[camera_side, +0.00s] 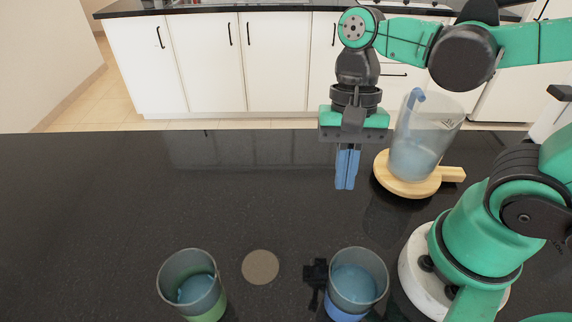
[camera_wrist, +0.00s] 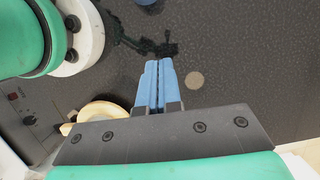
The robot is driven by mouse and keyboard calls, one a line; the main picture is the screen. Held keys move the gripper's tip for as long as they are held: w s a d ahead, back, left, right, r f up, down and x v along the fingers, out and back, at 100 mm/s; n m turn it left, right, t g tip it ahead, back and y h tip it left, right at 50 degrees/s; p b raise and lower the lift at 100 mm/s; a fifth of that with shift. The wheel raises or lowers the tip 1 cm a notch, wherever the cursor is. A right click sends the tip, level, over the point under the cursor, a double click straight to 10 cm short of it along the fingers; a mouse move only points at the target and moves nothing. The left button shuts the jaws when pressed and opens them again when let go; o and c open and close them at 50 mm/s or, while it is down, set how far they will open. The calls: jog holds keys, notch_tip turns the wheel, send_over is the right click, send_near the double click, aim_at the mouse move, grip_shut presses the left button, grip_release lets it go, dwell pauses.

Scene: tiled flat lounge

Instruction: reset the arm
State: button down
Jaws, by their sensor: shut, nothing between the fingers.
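My gripper (camera_side: 346,187) points down above the dark counter with its blue fingers pressed together and nothing between them. In the wrist view, the closed fingers (camera_wrist: 154,64) show over the counter. The gripper is left of a clear pitcher (camera_side: 421,135), apart from it in the picture. The pitcher holds bluish liquid and a blue stick or straw, and it stands on a round wooden board with a handle (camera_side: 452,174).
A small black device (camera_side: 316,277) is beside the right glass. The counter's left side is clear.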

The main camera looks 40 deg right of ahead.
jog(key=w+d+r+n+t+h, duration=0.1)
jog(key=w+d+n+t+h, duration=0.1)
jog(key=w+d+n+t, duration=0.3)
jog(key=w+n+t, duration=0.3)
jog(key=n+t, duration=0.1)
jog(key=shift+w+d+r+n+h, duration=0.2)
jog(key=shift+d+r+n+h, duration=0.1)
jog(key=shift+d+r+n, duration=0.1)
dwell(1.3)
